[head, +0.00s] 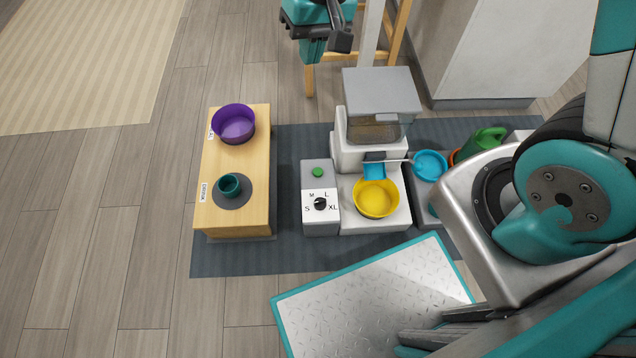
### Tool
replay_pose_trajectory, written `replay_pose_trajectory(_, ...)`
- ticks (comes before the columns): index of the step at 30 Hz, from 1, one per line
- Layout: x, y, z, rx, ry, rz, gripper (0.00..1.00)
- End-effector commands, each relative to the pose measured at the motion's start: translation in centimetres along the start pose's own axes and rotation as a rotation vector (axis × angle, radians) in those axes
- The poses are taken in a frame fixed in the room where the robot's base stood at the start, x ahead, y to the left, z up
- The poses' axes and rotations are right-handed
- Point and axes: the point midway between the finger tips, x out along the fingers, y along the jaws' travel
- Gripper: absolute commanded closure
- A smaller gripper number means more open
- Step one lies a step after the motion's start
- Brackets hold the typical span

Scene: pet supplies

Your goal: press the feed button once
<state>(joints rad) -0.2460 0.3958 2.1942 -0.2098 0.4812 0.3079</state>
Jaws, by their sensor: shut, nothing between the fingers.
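The feed button is a green round button (318,172) on top of a grey and white control box (321,226), in the middle of the head view. Below it on the box is a black size dial (320,203) marked S, M, L and XL; its exact setting is hard to tell. The box stands just left of a feeder (352,152) with a grey-lidded hopper and brown food inside. A yellow bowl (377,197) is under its blue chute. My gripper (314,56) is at the top of the view, well apart from the button, shut and empty.
A wooden stand (236,170) at left holds a purple bowl (233,124) and a small dark-green cup (229,185). Right of the feeder are a blue scoop or bowl (430,164) and a green can (486,141). Wooden furniture legs (401,32) stand behind. Floor at left is clear.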

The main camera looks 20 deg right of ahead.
Motion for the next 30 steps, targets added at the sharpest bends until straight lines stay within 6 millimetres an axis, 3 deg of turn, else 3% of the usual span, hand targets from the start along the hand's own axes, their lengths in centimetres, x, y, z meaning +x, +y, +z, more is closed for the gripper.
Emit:
replay_pose_trajectory(1, 6.3, 1.6, -0.9, 0.041, -0.008, 0.019, 1.00)
replay_pose_trajectory(3, 11.4, 3.1, -2.1, 0.096, -0.008, 0.046, 1.00)
replay_pose_trajectory(9, 25.4, 7.4, -4.6, 0.237, -0.003, 0.123, 1.00)
replay_pose_trajectory(13, 31.9, 9.7, -5.3, 0.301, 0.004, 0.162, 1.00)
replay_pose_trajectory(15, 34.3, 10.5, -5.5, 0.325, 0.008, 0.176, 1.00)
replay_pose_trajectory(19, 36.5, 11.4, -5.7, 0.350, 0.013, 0.192, 1.00)
replay_pose_trajectory(30, 36.7, 11.5, -5.7, 0.356, 0.014, 0.196, 1.00)
